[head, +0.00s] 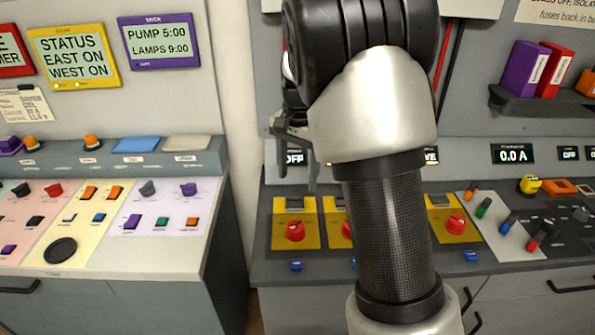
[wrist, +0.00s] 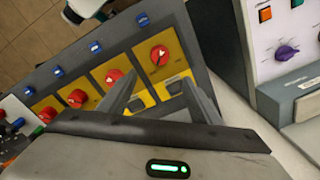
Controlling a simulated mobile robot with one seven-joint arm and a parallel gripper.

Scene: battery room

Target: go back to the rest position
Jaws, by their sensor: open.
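My gripper (head: 297,160) shows in the head view beside my forearm, above the right console with the yellow switch plates. Its fingers point down. In the wrist view my gripper (wrist: 157,92) has its two fingers spread apart with nothing between them. Behind the fingers lie yellow plates with red rotary knobs; the knob at the top right (wrist: 160,55) lies past the fingertips. Most of the gripper's body is hidden behind my arm in the head view.
The right console (head: 330,271) carries several red knobs, blue tags and a 0.0 A display (head: 513,154). My arm hides its middle. The left console (head: 110,263) has coloured switches. A gap separates the consoles. A shelf (head: 540,103) with binders hangs at the right.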

